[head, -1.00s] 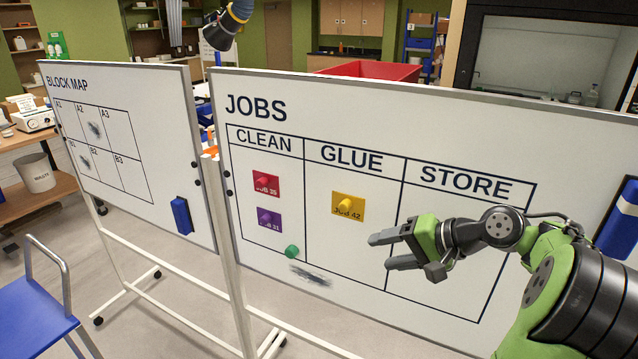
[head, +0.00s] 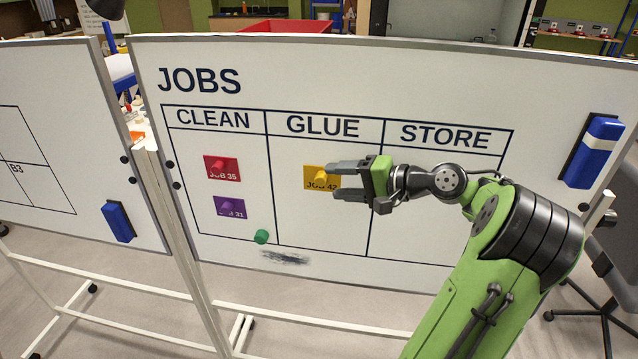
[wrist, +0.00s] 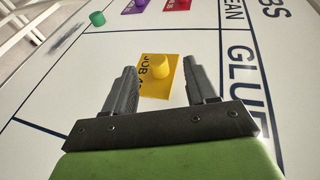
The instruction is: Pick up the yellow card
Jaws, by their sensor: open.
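The yellow card (head: 311,184), marked JOB 42, is on the whiteboard in the GLUE column, with a yellow round knob (head: 321,177) on it. In the wrist view the yellow card (wrist: 151,87) and its knob (wrist: 160,66) show ahead, between and just beyond the fingertips. My gripper (head: 332,180) is open, one finger above the other in the head view, and overlaps the card's right part. In the wrist view my gripper (wrist: 162,78) has nothing between its fingers. Whether the fingers touch the card or board cannot be told.
A red card (head: 221,168) and a purple card (head: 229,207) are in the CLEAN column. A green magnet (head: 261,237) is below them, near a dark smudge. A blue eraser (head: 593,152) is at the board's right. The STORE column holds no cards.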

